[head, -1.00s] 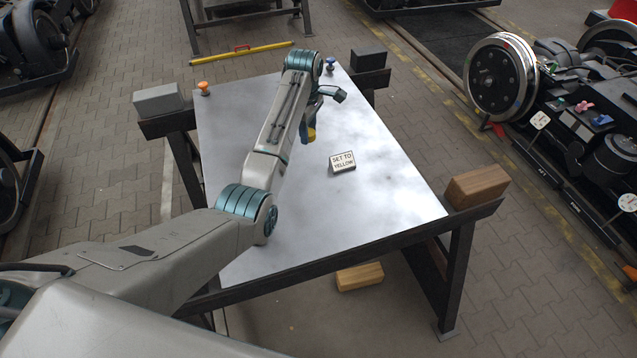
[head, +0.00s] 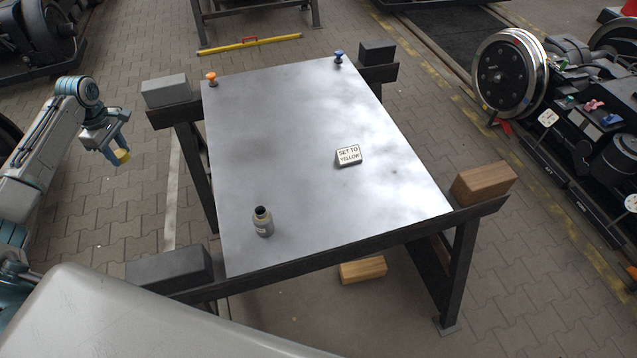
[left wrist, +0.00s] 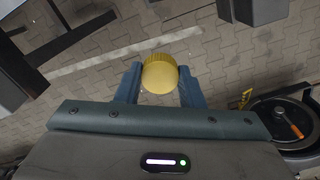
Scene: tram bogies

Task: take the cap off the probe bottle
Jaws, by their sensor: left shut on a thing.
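The probe bottle (head: 262,222) stands upright on the metal table near its front left corner. It is a small greyish bottle with a dark, uncapped neck. My left gripper (head: 121,150) is off the table's left side, over the paved floor. It is shut on a yellow cap (head: 123,156), well apart from the bottle. In the left wrist view the round, ribbed yellow cap (left wrist: 160,74) sits between the two blue fingers, with floor below. My right gripper does not show.
The metal table (head: 290,130) carries a "SET TO YELLOW" sign (head: 348,156), an orange knob (head: 211,79) and a blue knob (head: 338,57). Blocks sit at the frame corners, including a wooden one (head: 484,183). Bogie parts (head: 590,110) stand to the right. Most of the tabletop is clear.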

